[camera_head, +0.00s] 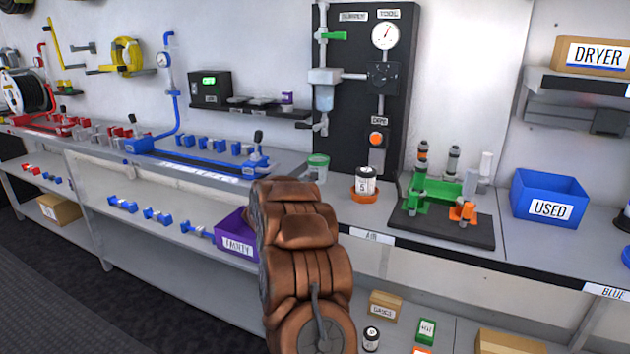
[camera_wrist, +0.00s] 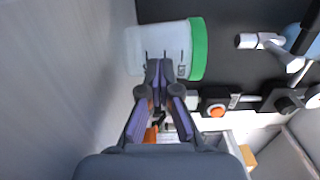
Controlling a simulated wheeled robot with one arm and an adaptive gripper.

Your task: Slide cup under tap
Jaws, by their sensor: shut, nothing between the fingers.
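A translucent cup with a green rim (camera_head: 318,160) stands upright on the counter, just left of the black board's foot. In the wrist view the cup (camera_wrist: 148,38) is close in front of my gripper (camera_wrist: 162,68), whose fingers are shut with nothing between them. The fingertips overlap the cup's side; I cannot tell whether they touch it. The small tap (camera_head: 318,126) sticks out at the lower left of the board, above the cup, and shows in the wrist view (camera_wrist: 268,42). In the head view my brown arm hides the gripper.
The black board (camera_head: 345,45) carries a gauge and an orange button (camera_head: 376,139). A labelled jar in an orange ring (camera_head: 365,185) stands right of the cup. Farther right are a fixture with green and orange parts (camera_head: 440,195) and a blue bin (camera_head: 550,195).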

